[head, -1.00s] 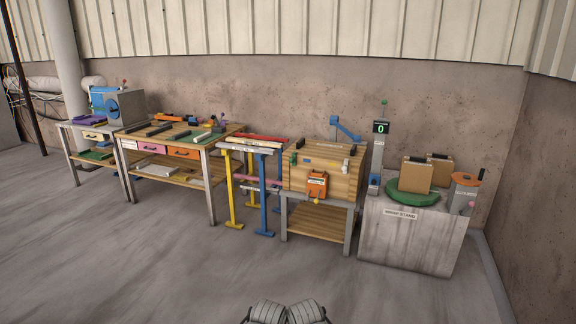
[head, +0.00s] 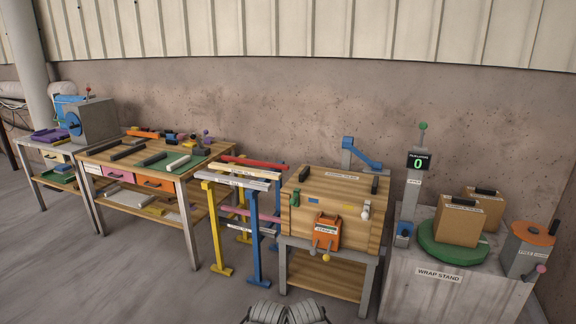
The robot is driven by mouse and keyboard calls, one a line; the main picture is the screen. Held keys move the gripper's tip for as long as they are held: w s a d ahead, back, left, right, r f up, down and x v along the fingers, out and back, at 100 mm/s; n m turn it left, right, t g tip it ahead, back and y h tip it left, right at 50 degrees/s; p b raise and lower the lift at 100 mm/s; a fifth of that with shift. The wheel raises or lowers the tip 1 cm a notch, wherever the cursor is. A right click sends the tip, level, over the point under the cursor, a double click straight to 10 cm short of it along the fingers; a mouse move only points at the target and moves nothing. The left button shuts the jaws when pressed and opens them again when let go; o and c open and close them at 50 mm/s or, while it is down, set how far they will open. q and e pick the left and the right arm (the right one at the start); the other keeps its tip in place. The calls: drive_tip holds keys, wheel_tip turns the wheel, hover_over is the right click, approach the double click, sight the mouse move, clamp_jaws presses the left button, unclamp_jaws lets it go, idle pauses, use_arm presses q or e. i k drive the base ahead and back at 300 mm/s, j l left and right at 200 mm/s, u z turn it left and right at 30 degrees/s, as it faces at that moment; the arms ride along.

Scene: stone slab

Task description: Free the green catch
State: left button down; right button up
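A small green catch (head: 295,198) sits on the upper left of the front face of a wooden crate (head: 339,184). It looks upright against the planks; its exact setting is too small to tell. A white catch (head: 365,212) sits on the right of the same face. An orange strapping tool (head: 327,232) with a label hangs at the front between them. Two grey ribbed parts of mine show at the bottom edge, well short of the crate. I cannot make out fingers of either gripper, and nothing of mine touches the crate.
The crate stands on a grey-legged stand (head: 327,276). Yellow and blue trestles (head: 254,235) stand on the left, then a workbench (head: 222,151). Floor in front is clear.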

sight(294, 200)
drive_tip(key=i, duration=2.55)
drive_tip(key=z, duration=0.1)
